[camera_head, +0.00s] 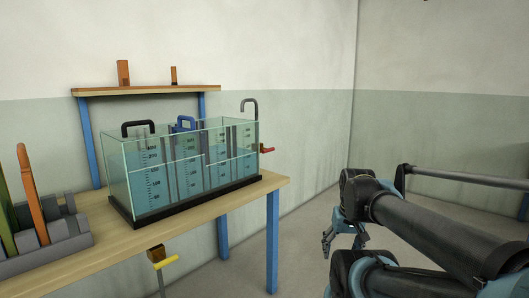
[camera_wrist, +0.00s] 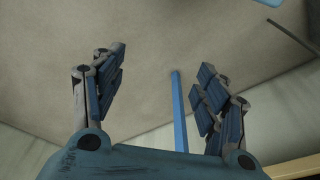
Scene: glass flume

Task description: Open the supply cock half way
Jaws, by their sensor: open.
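The glass flume (camera_head: 182,170) stands on a wooden bench in the head view, with liquid and marked gauge scales inside. A small cock with a red handle (camera_head: 267,150) sticks out of its right end. A yellow-handled cock (camera_head: 166,263) hangs below the bench's front edge. No label shows which is the supply cock. My gripper (camera_head: 328,243) is right of the bench, apart from both cocks and pointing down. In the wrist view my gripper (camera_wrist: 163,62) is open, with nothing between its fingers. Neither cock can be made out there.
A grey bent pipe (camera_head: 250,104) rises at the flume's right end. A grey rack (camera_head: 45,237) with a green and an orange piece stands at the bench's left. A shelf (camera_head: 145,91) is behind. Blue bench legs (camera_head: 272,243) reach the floor.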

